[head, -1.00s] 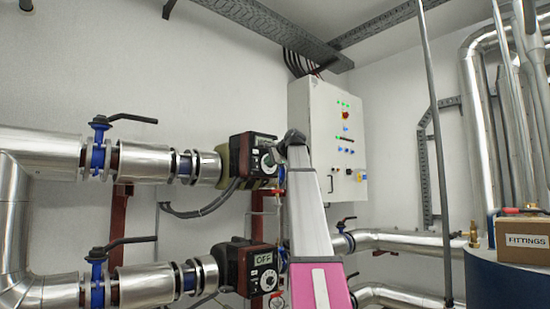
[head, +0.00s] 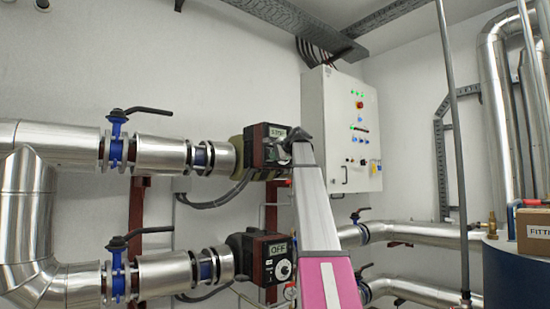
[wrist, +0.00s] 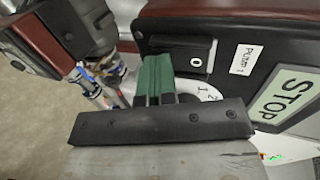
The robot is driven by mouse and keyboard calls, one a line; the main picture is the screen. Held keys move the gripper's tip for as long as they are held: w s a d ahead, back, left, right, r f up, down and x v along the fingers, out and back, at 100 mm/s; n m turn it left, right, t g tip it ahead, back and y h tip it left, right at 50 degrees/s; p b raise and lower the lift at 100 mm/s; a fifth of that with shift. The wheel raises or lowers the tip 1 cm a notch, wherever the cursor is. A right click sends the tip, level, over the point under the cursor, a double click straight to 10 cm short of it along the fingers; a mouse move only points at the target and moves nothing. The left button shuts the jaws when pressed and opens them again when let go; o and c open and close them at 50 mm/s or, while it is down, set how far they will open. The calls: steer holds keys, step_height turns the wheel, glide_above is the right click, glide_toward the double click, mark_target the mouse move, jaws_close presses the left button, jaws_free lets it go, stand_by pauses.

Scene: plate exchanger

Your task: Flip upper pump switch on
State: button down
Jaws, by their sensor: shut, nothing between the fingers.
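The upper pump (head: 262,150) is a dark red and black box in the upper pipe line, partly hidden behind my arm. In the wrist view its black face carries a label (wrist: 246,60) that seems to read "PUMP 1", a display (wrist: 288,98) reading STOP, and a black switch (wrist: 186,56) with a white "0" plate. A white dial (wrist: 207,90) with "1" and "2" is partly covered by my gripper. My gripper (wrist: 155,78) has green fingertips, shut and empty, just below and left of the switch. I cannot tell whether they touch it.
The lower pump (head: 265,258), with a display reading OFF, sits below. Blue valves with black levers (head: 148,111) are at left. A white control cabinet (head: 340,115) hangs on the wall behind. A FITTINGS box (head: 533,232) stands on a blue drum at right.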

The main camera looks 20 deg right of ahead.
steer(key=shift+w+a+f+t, duration=0.15)
steer(key=shift+w+t, duration=0.1)
steer(key=shift+t, duration=0.25)
